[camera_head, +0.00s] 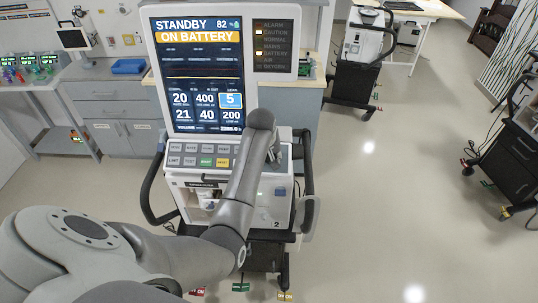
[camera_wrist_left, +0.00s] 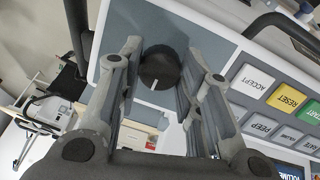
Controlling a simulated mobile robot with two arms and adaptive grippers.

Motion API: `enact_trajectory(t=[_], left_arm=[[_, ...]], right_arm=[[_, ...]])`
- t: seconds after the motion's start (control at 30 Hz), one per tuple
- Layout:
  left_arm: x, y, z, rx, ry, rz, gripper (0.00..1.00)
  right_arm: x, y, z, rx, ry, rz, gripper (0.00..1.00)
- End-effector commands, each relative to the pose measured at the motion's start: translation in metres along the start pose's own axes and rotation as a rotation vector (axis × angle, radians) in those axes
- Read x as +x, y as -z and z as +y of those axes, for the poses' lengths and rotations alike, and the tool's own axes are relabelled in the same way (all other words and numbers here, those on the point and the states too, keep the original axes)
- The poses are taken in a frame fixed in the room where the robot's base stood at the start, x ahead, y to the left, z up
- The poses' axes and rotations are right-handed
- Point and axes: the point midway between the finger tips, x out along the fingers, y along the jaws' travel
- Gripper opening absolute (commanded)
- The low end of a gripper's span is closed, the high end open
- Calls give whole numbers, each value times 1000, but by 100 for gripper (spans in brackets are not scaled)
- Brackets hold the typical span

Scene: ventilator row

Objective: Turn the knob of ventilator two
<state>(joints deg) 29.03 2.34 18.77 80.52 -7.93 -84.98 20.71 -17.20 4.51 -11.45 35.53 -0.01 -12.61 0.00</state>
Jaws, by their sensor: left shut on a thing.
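Ventilator two (camera_head: 180,205) stands upright in front of me, with a "2" on its lower front. Its screen (camera_head: 200,75) reads "STANDBY" and "ON BATTERY", and a "5" box is highlighted. My left arm reaches over the button panel, and my left gripper (camera_head: 272,152) is at the panel's right end, largely hidden by the arm. In the left wrist view, the black round knob (camera_wrist_left: 160,69) with a white pointer line sits between the two fingers of the gripper (camera_wrist_left: 159,78), which is shut on it. My right gripper is not in view.
Panel buttons (camera_wrist_left: 252,80) lie close beside the gripper. Black side handles (camera_head: 152,190) flank the ventilator. Another ventilator (camera_head: 362,50) stands at the back, and a dark cart (camera_head: 513,150) at the right. The floor (camera_head: 400,200) between them is clear.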

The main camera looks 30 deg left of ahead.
Motion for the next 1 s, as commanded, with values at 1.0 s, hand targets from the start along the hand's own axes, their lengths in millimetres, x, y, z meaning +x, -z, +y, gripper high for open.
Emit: enact_trajectory(t=[1.0], left_arm=[[0,2,1,757,72,-38,9]], right_arm=[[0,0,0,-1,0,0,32]])
